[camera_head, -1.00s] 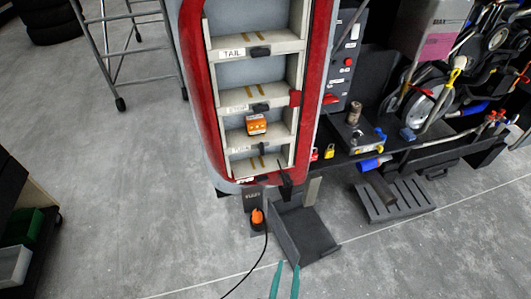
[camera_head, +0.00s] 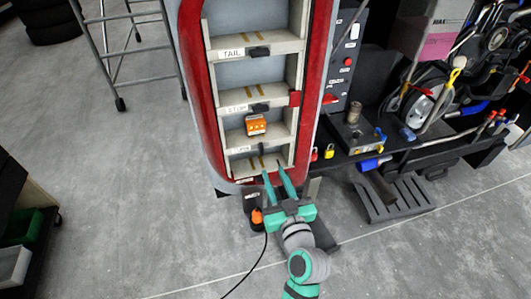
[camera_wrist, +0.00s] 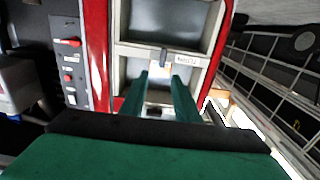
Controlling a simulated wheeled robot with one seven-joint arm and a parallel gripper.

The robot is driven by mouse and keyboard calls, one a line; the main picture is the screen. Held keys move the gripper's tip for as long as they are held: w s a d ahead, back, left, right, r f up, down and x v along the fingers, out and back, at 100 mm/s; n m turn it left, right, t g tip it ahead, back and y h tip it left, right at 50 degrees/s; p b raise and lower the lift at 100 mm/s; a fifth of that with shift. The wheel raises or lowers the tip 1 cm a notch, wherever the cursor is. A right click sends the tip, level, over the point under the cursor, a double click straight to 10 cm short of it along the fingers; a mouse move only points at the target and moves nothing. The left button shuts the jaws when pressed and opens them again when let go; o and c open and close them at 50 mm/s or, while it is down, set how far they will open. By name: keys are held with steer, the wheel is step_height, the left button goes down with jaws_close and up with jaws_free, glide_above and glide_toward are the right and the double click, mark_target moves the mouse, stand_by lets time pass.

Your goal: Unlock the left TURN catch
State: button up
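The red-and-cream lamp housing (camera_head: 188,60) has stacked compartments with labels reading TAIL, STOP and, on the lowest ledge, TURN. The TURN catch (camera_head: 263,148) is a small dark tab on the lowest labelled ledge. My gripper (camera_head: 272,168) is just below and in front of that ledge, fingers pointing up toward the bottom compartment, apart and empty. In the wrist view, my two green fingers (camera_wrist: 161,78) stand apart, with a dark catch (camera_wrist: 163,57) beyond their tips beside an upside-down label too small to read. Contact with the catch cannot be told.
An orange block (camera_head: 256,124) sits in the compartment above the TURN ledge. A red tab (camera_head: 295,98) is on the housing's right edge. A black bench (camera_head: 350,150) with tools stands right, a metal ladder frame (camera_head: 110,60) left.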

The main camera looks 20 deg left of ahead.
mark_target(262, 149)
steer(key=x, duration=1)
steer(key=shift+a, duration=0.4)
jaws_close()
